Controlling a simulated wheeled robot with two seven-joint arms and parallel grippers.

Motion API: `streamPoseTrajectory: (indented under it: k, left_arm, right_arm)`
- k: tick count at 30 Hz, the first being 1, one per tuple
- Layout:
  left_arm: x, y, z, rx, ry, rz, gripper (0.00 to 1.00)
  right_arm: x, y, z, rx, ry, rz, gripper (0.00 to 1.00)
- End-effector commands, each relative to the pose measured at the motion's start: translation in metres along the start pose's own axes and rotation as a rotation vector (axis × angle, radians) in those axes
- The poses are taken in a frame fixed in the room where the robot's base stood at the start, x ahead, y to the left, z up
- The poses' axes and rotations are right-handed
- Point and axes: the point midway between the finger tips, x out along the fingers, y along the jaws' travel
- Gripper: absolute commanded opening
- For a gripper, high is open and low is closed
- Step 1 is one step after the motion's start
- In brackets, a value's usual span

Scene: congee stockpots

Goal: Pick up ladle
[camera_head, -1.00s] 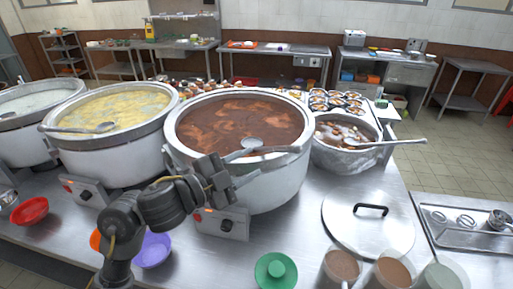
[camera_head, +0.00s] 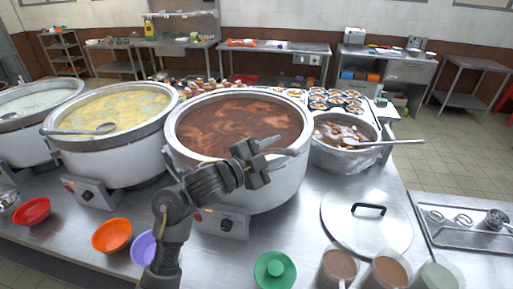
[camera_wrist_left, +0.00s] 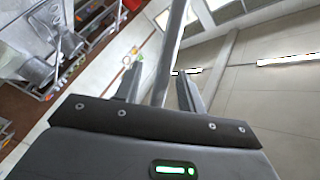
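A metal ladle is at the near rim of the big pot of brown congee (camera_head: 240,125). In the head view its handle (camera_head: 289,152) sticks out to the right over the rim. My left gripper (camera_head: 268,157) is at this handle and hides the ladle's bowl. In the left wrist view the fingers (camera_wrist_left: 160,85) are apart, with the long grey handle (camera_wrist_left: 173,45) showing between them. A gap shows between the handle and the left finger, so the gripper looks open. My right gripper is not in view.
Another ladle (camera_head: 102,129) rests in the pot of yellow congee (camera_head: 120,105) at left. A smaller metal pot (camera_head: 345,157) with its own ladle (camera_head: 385,143) stands close at right.

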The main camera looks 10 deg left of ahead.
Motion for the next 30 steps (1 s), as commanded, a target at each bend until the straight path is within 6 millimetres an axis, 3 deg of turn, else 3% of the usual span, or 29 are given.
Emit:
streamPoseTrajectory:
  k: [4,13,30]
  left_arm:
    - [-0.0003,0.0000,0.0003,0.000,0.000,0.000,0.38]
    - [-0.0005,0.0000,0.0002,0.000,0.000,0.000,0.00]
    - [-0.0006,0.0001,0.0002,0.000,0.000,0.000,0.00]
  right_arm:
    - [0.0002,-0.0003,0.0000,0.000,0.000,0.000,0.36]
    - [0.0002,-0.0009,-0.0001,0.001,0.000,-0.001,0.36]
    - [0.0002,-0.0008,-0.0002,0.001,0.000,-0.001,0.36]
